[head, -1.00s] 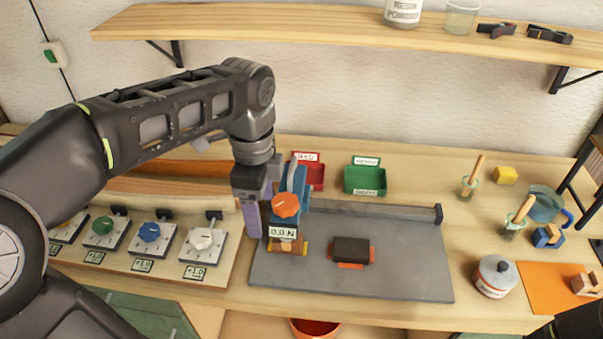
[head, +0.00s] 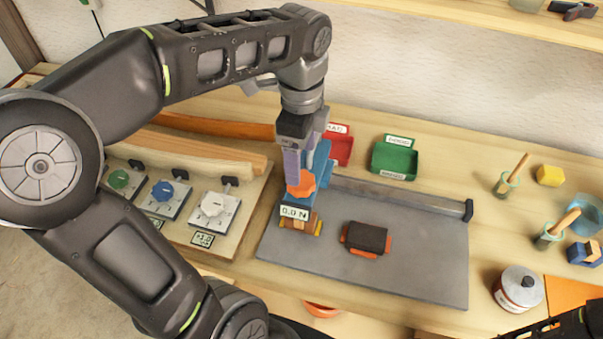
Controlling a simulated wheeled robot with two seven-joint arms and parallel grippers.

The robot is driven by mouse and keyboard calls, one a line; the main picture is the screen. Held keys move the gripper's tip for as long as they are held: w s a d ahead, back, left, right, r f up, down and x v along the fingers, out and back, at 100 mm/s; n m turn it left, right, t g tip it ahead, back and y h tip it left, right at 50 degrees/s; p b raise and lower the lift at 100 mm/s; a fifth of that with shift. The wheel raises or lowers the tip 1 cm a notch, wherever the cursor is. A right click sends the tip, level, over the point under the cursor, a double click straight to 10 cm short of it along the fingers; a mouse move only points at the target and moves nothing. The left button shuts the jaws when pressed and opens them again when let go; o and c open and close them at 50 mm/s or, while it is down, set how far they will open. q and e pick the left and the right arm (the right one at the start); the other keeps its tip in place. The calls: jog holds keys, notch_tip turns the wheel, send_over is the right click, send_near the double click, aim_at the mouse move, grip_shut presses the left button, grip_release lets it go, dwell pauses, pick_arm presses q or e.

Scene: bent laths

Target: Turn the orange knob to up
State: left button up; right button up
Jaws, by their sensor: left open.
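An orange knob (head: 302,184) sits on the front of a blue upright device (head: 318,162) with a label reading "0.0 N". My left gripper (head: 303,158) points down at this device, its pale purple finger just above and left of the knob and overlapping its upper edge in the picture. The gripper is open; I cannot tell whether it touches the device. A board (head: 228,240) at the left carries a green knob (head: 119,179), a blue knob (head: 162,190) and a white knob (head: 213,204). The board's left end is hidden by my left arm. My right gripper is out of view.
A grey plate (head: 420,270) under the device holds a dark block (head: 367,238) with orange edges. Red (head: 341,150) and green (head: 394,158) bins stand behind. Cups, a yellow block (head: 550,175) and a jar (head: 518,288) are at the right. A shelf (head: 480,22) hangs above.

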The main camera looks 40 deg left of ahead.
aim_at(301, 185)
pick_arm(q)
notch_tip(301, 185, down, 6)
jog(key=shift+f+p, duration=0.2)
jog(key=shift+p, duration=0.25)
jog(key=c, duration=1.4)
